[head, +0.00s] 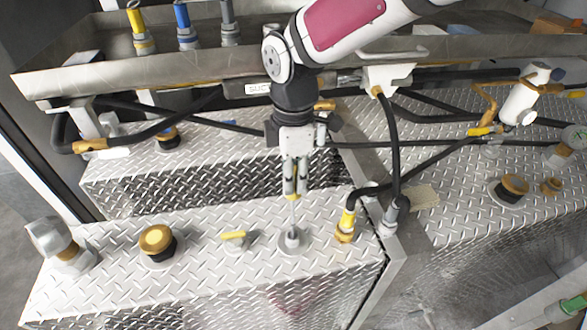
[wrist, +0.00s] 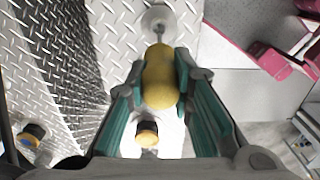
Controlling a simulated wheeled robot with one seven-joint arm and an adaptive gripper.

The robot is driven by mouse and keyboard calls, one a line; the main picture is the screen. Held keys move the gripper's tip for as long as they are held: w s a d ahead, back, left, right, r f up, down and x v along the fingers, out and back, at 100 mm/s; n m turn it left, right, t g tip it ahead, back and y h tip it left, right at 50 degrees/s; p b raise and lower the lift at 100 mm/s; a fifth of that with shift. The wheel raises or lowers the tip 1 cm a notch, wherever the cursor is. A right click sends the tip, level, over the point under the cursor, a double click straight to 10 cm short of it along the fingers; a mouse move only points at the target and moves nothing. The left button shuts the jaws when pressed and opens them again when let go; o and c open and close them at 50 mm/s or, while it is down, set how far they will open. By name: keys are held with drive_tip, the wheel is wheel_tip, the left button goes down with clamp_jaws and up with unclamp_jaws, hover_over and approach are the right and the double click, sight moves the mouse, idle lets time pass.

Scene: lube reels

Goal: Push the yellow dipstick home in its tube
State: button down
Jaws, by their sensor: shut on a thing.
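The yellow dipstick handle (head: 292,193) is between the fingers of my gripper (head: 296,190). My gripper is shut on it, above the front diamond-plate tank top. A thin metal rod runs down from the handle to a short grey tube (head: 292,239) on a round base. A length of rod shows between the handle and the tube mouth. In the wrist view the rounded yellow handle (wrist: 160,82) sits between the green-lined fingers, and the rod leads to the tube (wrist: 158,18). The rod's lower end is hidden, apparently inside the tube.
A small yellow-handled fitting (head: 235,237) and a brass-capped filler (head: 157,242) stand left of the tube. A yellow hose fitting (head: 346,225) with black hose stands close on the right. A metal trough (head: 180,68) with hoses crosses behind my gripper.

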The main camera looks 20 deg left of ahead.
drive_tip(key=shift+f, duration=0.2)
drive_tip(key=b, duration=0.5)
hover_over(293, 222)
drive_tip(key=shift+f, duration=4.5)
drive_tip(key=shift+f, duration=0.1)
drive_tip(key=shift+w+f+b, duration=0.1)
drive_tip(key=shift+f+b, duration=1.65)
drive_tip(key=shift+f, duration=1.45)
drive_tip(key=c, duration=1.3)
unclamp_jaws()
drive_tip(key=shift+r, duration=0.1)
